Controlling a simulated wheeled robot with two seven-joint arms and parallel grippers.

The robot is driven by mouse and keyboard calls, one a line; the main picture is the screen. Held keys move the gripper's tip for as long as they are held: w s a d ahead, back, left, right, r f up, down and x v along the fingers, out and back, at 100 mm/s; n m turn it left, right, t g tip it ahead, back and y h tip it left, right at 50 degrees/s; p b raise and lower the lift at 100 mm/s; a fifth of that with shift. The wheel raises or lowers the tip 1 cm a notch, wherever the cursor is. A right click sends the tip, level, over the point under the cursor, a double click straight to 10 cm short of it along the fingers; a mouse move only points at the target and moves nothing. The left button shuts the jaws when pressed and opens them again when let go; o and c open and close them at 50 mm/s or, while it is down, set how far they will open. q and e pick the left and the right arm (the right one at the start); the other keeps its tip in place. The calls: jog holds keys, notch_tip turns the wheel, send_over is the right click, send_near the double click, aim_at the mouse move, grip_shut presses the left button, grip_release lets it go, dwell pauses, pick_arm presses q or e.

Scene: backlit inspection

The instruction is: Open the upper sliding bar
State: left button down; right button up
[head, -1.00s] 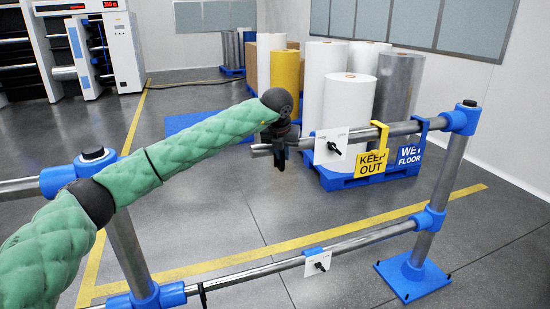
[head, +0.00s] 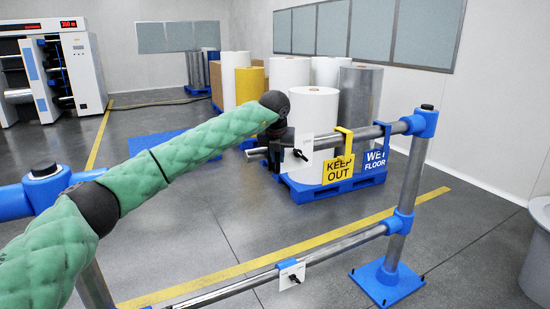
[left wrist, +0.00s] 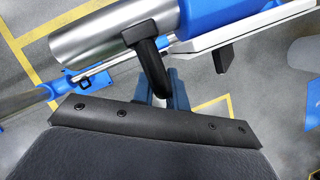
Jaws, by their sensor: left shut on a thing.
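The upper sliding bar (head: 262,151) is a metal tube whose left end is free, with an open gap between it and the left post. It runs right through a white plate with a black handle (head: 302,157) towards the right post. My right gripper is out of view.
A yellow KEEP OUT sign (head: 338,170) and a blue WET FLOOR sign (head: 375,160) hang on the upper rail. A lower bar (head: 240,289) with its own plate (head: 292,274) runs below. The right post (head: 407,185) has a blue foot. A grey bin (head: 538,255) stands far right.

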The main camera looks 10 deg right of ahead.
pick_arm(q)
jog(key=shift+r, duration=0.15)
jog(key=c, duration=1.4)
grip_release()
